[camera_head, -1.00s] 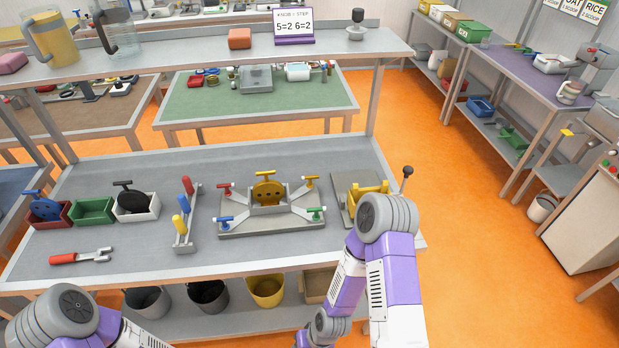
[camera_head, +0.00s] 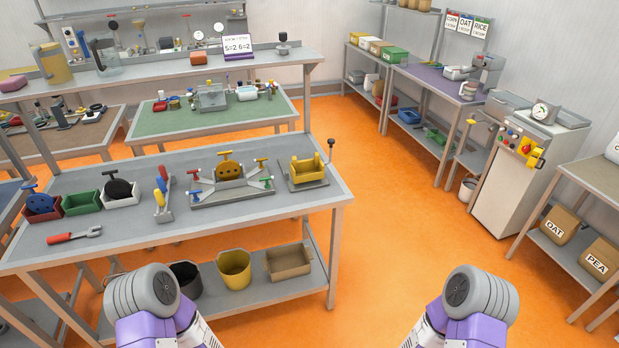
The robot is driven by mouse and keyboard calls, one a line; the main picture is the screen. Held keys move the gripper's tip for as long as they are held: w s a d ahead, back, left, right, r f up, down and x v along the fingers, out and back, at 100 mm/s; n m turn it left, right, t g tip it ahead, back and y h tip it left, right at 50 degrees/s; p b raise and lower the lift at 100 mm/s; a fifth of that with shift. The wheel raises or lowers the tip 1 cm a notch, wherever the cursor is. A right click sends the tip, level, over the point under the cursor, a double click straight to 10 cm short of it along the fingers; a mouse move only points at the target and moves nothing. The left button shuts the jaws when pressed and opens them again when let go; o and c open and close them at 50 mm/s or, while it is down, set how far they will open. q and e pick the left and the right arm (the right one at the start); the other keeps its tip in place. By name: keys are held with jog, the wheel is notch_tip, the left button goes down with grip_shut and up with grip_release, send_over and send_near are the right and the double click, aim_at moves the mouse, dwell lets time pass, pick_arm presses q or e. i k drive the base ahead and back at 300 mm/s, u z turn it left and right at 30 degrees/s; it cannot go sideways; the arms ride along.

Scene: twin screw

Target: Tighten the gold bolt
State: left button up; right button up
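A grey fixture plate (camera_head: 215,195) on the workbench carries a gold round part with a gold T-handle (camera_head: 229,167) at its middle. Several coloured T-handled bolts stand at its corners, red and blue among them. A gold bracket (camera_head: 307,169) sits on a grey base to its right, with a dark-knobbed lever beside it. I cannot tell for certain which piece is the gold bolt. My two arms show at the bottom edge, back from the bench; neither gripper is in view.
The workbench (camera_head: 120,240) also holds a red-handled fork-ended tool (camera_head: 74,236), red, green and white bins (camera_head: 83,201), and a rack of coloured handles (camera_head: 163,197). Buckets (camera_head: 234,269) stand on its lower shelf. Orange floor (camera_head: 385,235) is clear to the right. A grey machine (camera_head: 512,178) stands beyond.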

aim_at(260, 160)
jog(key=u, duration=0.55)
jog(key=i, duration=0.5)
jog(key=u, duration=0.4)
